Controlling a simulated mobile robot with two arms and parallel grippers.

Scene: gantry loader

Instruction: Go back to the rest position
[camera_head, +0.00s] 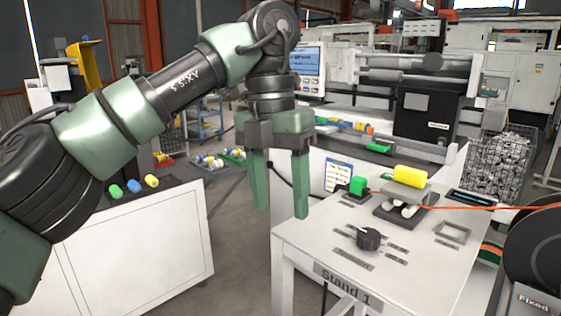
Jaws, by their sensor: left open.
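My left gripper (281,205) hangs from the arm that comes in from the left. Its two green fingers point down and are apart, with nothing between them. My right gripper is not in view.
A white cabinet (140,245) at the left bears green, blue and yellow pieces. A machine with a screen (307,68) stands behind the table. A wire basket of grey parts (500,160) is at the right. A red line crosses the table's right side.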

